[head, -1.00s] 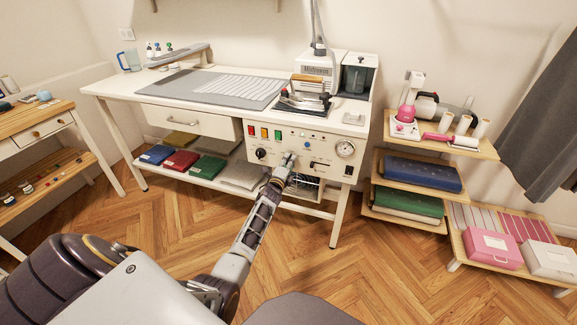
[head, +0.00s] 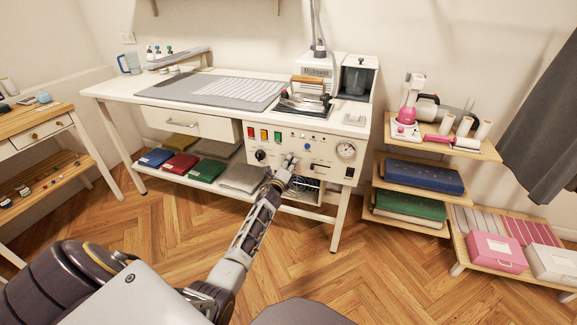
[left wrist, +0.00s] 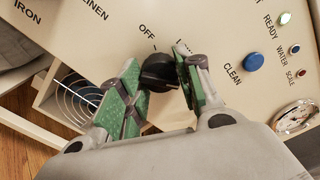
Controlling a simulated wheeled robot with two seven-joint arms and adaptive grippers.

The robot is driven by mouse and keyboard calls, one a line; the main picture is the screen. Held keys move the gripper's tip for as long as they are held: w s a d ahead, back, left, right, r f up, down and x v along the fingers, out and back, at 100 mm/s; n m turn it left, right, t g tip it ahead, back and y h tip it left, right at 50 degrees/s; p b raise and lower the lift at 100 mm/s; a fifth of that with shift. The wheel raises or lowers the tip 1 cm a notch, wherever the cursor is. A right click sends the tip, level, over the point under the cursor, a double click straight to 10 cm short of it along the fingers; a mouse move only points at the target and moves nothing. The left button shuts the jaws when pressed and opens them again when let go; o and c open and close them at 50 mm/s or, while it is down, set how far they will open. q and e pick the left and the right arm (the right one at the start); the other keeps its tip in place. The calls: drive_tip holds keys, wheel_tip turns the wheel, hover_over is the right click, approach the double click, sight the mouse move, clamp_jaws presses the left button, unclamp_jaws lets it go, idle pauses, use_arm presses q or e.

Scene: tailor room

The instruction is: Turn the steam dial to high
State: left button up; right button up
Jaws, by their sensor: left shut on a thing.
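The steam dial (left wrist: 160,74) is a round black knob on the cream control panel in the left wrist view. "OFF" and a partly hidden label starting with "L" are printed beside it. My left gripper (left wrist: 157,62) has its green-padded fingers on either side of the knob, shut on it. The knob's pointer is too hard to read. In the head view my left gripper (head: 290,163) is at the middle of the panel front (head: 318,152) and covers the dial. My right gripper is not in view.
A second black knob (head: 260,155) sits left on the panel, a round gauge (head: 346,151) right. A blue button (left wrist: 254,61) is beside the dial. An iron (head: 305,102) stands on the table above. A shelf (head: 432,147) stands to the right. Floor in front is clear.

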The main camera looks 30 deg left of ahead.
use_arm(q)
drive_tip(key=o, duration=1)
drive_tip(key=shift+d, duration=0.1)
drive_tip(key=shift+o, duration=0.2)
drive_tip(key=shift+s, duration=0.2)
drive_tip(key=v, duration=1.1)
drive_tip(key=shift+s, duration=0.3)
drive_tip(key=shift+f, duration=0.1)
